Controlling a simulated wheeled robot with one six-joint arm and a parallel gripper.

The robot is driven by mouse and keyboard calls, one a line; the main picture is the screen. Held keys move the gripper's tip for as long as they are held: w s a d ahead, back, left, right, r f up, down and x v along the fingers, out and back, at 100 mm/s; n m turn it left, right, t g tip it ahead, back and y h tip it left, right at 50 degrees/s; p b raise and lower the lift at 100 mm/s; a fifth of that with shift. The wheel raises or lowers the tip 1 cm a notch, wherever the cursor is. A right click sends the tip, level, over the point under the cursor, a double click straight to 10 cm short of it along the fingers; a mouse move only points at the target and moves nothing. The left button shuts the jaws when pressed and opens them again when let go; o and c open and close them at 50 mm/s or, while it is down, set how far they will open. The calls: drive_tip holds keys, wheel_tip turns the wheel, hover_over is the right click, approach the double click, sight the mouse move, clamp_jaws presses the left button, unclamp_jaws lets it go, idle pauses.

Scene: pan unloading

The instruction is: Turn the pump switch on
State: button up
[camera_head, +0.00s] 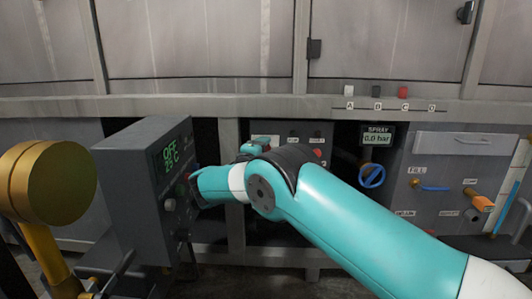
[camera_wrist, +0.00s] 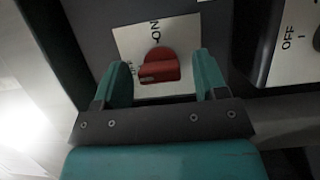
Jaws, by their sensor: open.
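A red rotary switch (camera_wrist: 158,68) sits on a pale label plate (camera_wrist: 130,40) in the wrist view. ON is printed above it, and the lettering at the plate's left, partly hidden by a finger, looks like OFF. The switch's bar lies roughly level across the picture, nearer that left lettering than ON. My gripper (camera_wrist: 165,78) is open, with one teal finger on each side of the switch and a visible gap on both sides. Contact depth cannot be told. In the head view my arm hides most of the gripper and the switch.
A second switch plate marked OFF (camera_wrist: 288,42) is close at right in the wrist view. In the head view a grey control box (camera_head: 140,190) reading OFF 25 C stands left of my arm. The spray gauge (camera_head: 377,138) and blue valve wheel (camera_head: 371,176) are to the right.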

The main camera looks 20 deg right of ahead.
drive_tip(key=c, duration=0.9)
drive_tip(key=shift+r+m+p, duration=0.1)
drive_tip(key=shift+m+p, duration=0.2)
drive_tip(key=shift+d+r+m+g+y+p, duration=0.15)
drive_tip(key=shift+m+g+y+p, duration=0.3)
drive_tip(key=shift+m+p, duration=0.75)
drive_tip(key=m+y+p, duration=0.2)
drive_tip(key=m, duration=0.2)
drive_tip(key=shift+g+p, duration=0.35)
drive_tip(key=m+y, duration=0.2)
drive_tip(key=m, duration=0.1)
drive_tip(key=shift+p, duration=0.35)
drive_tip(key=m+y, duration=0.2)
drive_tip(key=m, duration=0.1)
drive_tip(key=shift+s+d+b, duration=0.1)
drive_tip(key=shift+b, duration=0.3)
drive_tip(key=shift+m+y, duration=0.25)
drive_tip(key=shift+m, duration=0.15)
